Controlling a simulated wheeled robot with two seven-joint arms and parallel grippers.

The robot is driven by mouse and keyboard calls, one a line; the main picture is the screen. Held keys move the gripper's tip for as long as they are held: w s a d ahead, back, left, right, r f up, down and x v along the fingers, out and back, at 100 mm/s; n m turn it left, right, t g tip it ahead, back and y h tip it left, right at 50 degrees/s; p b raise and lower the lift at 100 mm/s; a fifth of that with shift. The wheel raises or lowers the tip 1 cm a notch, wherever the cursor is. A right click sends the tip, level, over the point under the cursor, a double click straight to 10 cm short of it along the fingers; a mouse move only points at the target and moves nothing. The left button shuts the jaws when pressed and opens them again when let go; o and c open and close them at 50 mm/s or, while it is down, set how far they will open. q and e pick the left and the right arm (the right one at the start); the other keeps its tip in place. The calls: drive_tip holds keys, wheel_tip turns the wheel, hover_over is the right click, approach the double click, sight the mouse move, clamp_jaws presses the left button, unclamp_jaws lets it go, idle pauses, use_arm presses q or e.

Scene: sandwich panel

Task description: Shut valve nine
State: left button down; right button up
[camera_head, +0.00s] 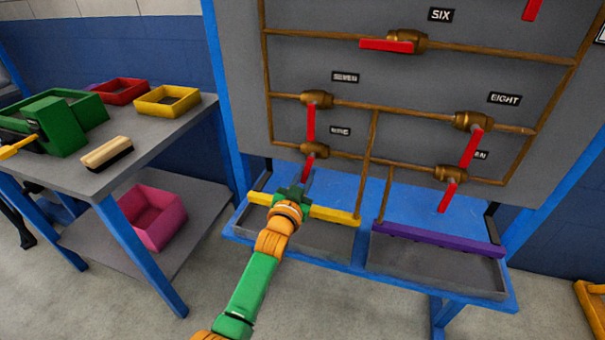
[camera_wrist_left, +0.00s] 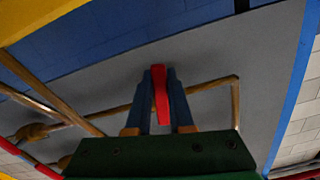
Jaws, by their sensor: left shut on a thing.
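Valve nine (camera_head: 315,150) is a brass valve low on the left of the grey panel, beside a small label (camera_head: 340,131) that reads as nine. Its red lever (camera_head: 308,165) points down, across the roughly level pipe. My left gripper (camera_head: 298,188) is at the lower end of this lever, shut on it. In the left wrist view the red lever (camera_wrist_left: 160,95) sits between the two blue fingers of my left gripper (camera_wrist_left: 160,90). The lever's lower end is partly hidden by the gripper in the head view. My right gripper is in neither view.
Valve seven (camera_head: 316,99) is just above, its red lever hanging down close to valve nine. Valve eight (camera_head: 473,121) and another valve (camera_head: 450,174) are to the right. Below are trays with a yellow edge (camera_head: 335,214) and a purple edge (camera_head: 440,239). A grey table (camera_head: 190,112) stands left.

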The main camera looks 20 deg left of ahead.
use_arm(q)
drive_tip(key=shift+d+f+n, duration=0.15)
drive_tip(key=shift+d+n, duration=0.45)
drive_tip(key=shift+n, duration=0.7)
drive_tip(key=c, duration=0.8)
unclamp_jaws()
drive_tip(key=shift+d, duration=0.1)
drive_tip(key=s+p, duration=0.2)
drive_tip(key=s, duration=0.5)
drive_tip(key=shift+s, duration=0.1)
